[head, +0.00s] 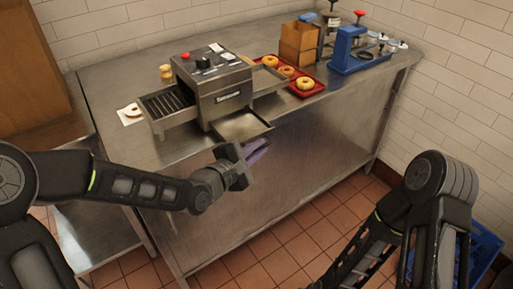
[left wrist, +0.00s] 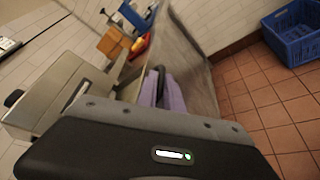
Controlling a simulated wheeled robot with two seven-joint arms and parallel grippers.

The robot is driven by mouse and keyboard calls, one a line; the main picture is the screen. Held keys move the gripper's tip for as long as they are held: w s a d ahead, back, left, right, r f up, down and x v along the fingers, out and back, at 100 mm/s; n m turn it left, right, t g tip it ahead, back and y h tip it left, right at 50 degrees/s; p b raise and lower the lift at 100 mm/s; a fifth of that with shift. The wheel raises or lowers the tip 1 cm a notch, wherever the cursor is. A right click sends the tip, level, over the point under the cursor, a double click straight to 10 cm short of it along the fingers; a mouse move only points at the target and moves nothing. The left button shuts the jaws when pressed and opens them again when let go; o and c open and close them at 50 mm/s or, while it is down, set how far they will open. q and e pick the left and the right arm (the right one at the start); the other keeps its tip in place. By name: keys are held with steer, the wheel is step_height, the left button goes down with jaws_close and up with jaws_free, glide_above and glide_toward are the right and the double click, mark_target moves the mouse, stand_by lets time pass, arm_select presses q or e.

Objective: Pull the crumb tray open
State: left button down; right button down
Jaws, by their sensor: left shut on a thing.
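The crumb tray (head: 243,127) sticks out from the lower front of the steel toaster (head: 213,84), over the counter's front edge. My left gripper (head: 259,150) is at the tray's front edge, with its purple fingers just below and in front of it. In the left wrist view the purple fingers (left wrist: 165,93) are close together, shut on a dark piece that looks like the tray's handle. The gripper's body hides most of the tray there. My right arm shows at the right of the head view, but its gripper is out of view.
A red tray (head: 310,91) with several bagels stands right of the toaster. Behind it are a wooden box (head: 298,43) and a blue device (head: 343,50). A sliced bagel on a white sheet (head: 130,115) lies at the left. A blue crate (left wrist: 294,32) stands on the floor.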

arm_select(q)
steer(key=shift+a+f, duration=0.1)
steer(key=shift+f, duration=0.1)
steer(key=c, duration=1.9)
jaws_free()
steer(key=shift+o, duration=0.5)
steer(key=shift+r, duration=0.1)
steer(key=shift+a, duration=0.1)
steer(key=v, duration=0.7)
steer(key=shift+s, duration=0.3)
steer(key=shift+a, duration=0.15)
